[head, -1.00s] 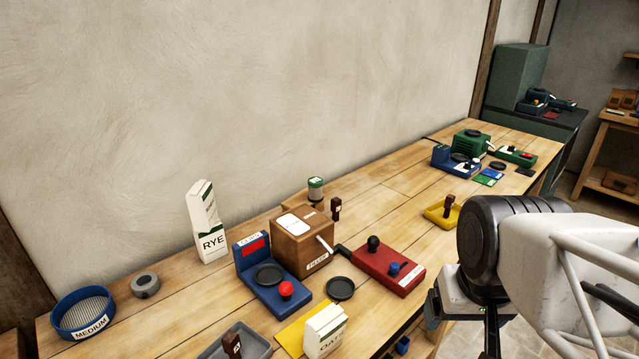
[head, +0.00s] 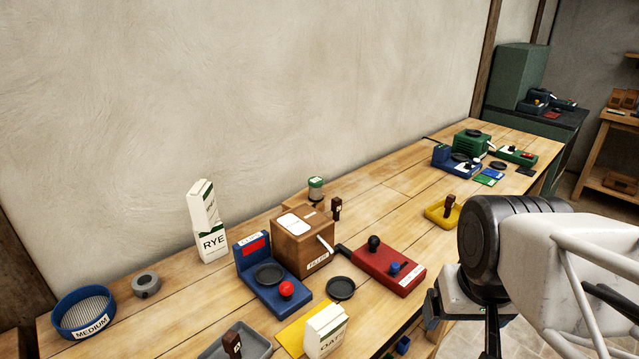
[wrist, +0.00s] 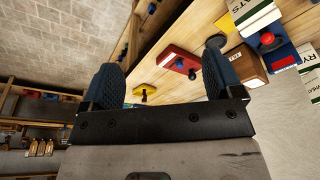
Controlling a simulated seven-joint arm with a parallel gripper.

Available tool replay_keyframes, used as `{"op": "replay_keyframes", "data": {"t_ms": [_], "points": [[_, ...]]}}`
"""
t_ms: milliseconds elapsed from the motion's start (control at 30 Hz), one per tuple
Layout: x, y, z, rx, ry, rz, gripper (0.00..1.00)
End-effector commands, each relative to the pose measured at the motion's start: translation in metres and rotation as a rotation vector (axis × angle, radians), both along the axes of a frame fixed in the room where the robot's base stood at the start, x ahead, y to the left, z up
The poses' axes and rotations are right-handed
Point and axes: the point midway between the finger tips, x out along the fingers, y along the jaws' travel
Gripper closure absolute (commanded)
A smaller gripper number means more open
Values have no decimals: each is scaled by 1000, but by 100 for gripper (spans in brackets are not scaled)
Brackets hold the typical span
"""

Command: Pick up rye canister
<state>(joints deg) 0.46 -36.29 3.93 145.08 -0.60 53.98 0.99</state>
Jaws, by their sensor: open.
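A white carton with a green band, lettered RYE (head: 212,242), stands upright near the wall in the head view. Part of it also shows at the right edge of the wrist view (wrist: 308,72). A small green-and-white canister (head: 316,188) stands behind the brown filler box; its lettering is too small to read. My gripper (wrist: 162,62) is open and empty, with two blue-padded fingers apart. In the head view it is at the right, off the bench's front edge and far from the carton and the canister, partly hidden by my arm.
Between lie the brown box (head: 302,236), a blue scale (head: 262,285), a red control box (head: 388,270) and a black dish (head: 341,288).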

Motion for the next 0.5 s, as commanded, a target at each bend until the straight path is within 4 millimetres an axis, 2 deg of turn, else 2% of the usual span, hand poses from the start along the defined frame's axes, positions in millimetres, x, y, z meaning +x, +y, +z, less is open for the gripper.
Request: {"op": "replay_keyframes", "data": {"t_ms": [267, 367, 500], "points": [[10, 0, 1, -5, -16, 2, 14], [25, -1, 2, -12, -43, 5, 14], [59, -1, 3, -26, -102, 12, 14]]}}
